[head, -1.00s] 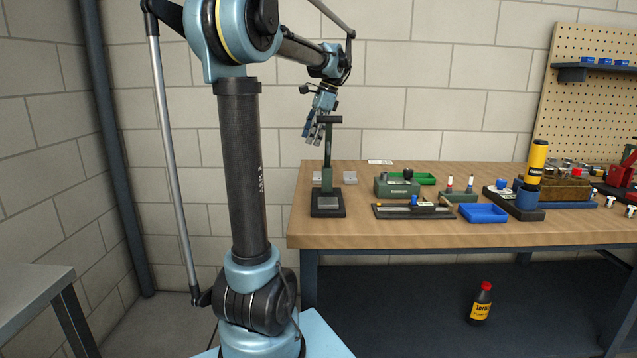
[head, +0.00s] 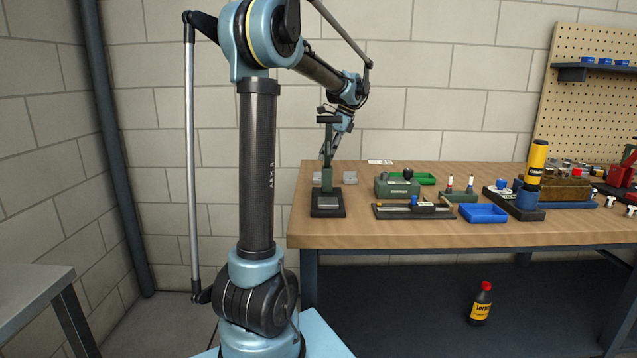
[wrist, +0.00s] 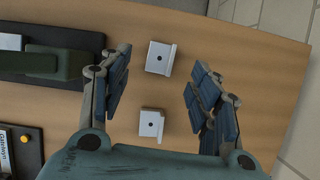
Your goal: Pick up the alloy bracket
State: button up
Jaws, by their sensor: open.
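Two small pale-grey metal brackets, each with a dark hole and a raised edge, lie on the bench. In the wrist view one bracket (wrist: 160,57) lies farther up and the other bracket (wrist: 151,123) lower, close to my palm. I cannot tell which one is the alloy bracket. In the head view they show as a right bracket (head: 350,178) and a left bracket (head: 317,177), either side of the green press. My gripper (wrist: 160,82) is open and empty above the bench, its blue fingers on both sides of the brackets. In the head view the press partly hides my gripper (head: 327,151).
The green press (head: 327,178) on its black base stands in front of my gripper; it shows at the left in the wrist view (wrist: 75,65). A green box (head: 397,188), a green tray (head: 425,179) and a blue tray (head: 483,213) stand farther right.

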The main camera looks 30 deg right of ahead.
aim_at(316, 179)
jog(key=shift+x, duration=3.95)
jog(key=shift+d, duration=0.15)
jog(key=c, duration=1.1)
